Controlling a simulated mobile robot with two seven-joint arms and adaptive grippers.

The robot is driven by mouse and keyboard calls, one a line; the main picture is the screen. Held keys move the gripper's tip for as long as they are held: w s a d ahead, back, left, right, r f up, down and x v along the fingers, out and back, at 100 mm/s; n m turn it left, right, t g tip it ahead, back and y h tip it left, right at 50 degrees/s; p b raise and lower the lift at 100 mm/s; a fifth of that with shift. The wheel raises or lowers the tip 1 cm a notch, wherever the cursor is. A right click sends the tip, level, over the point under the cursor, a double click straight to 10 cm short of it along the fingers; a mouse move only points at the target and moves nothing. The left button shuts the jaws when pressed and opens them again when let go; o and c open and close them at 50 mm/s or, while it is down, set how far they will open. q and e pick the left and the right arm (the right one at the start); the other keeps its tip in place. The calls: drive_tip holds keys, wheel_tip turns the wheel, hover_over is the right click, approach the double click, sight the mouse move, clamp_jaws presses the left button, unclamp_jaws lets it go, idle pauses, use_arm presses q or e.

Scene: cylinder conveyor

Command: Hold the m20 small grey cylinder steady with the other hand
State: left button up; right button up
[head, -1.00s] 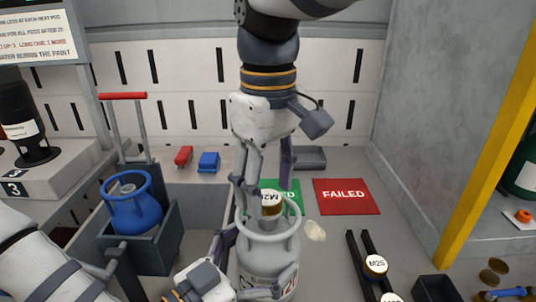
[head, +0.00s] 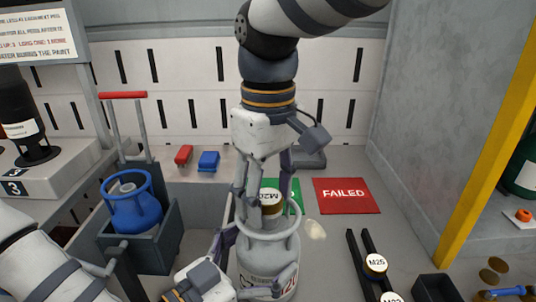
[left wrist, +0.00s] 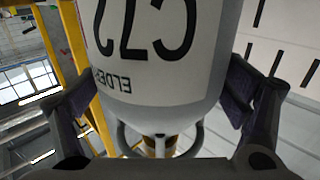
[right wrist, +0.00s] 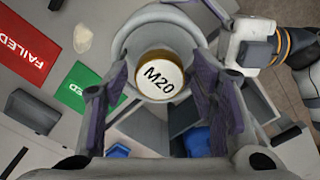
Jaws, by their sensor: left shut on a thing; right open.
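The small grey cylinder (head: 266,258) stands upright in front of me, with a ring collar around its neck. A brass cap with a white M20 label (head: 270,199) sits at its top, inside the collar. My left gripper (head: 246,264) is shut on the cylinder's body from the left. The left wrist view shows the body (left wrist: 155,55) between the fingers. My right gripper (head: 266,203) points down from above, open, its fingers on either side of the cap. In the right wrist view the cap (right wrist: 160,76) lies between the fingers, with visible gaps.
A red FAILED mat (head: 346,196) lies right of the cylinder, and a green mat (head: 294,193) is partly hidden behind it. A dark rack (head: 358,260) holds an M25 cap (head: 375,265). A blue cylinder (head: 133,207) stands in a grey cart at left.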

clamp_jaws()
drive_tip(key=m, duration=0.6)
drive_tip(key=m, duration=0.6)
drive_tip(key=shift+r, duration=0.1)
drive_tip(key=m, duration=0.6)
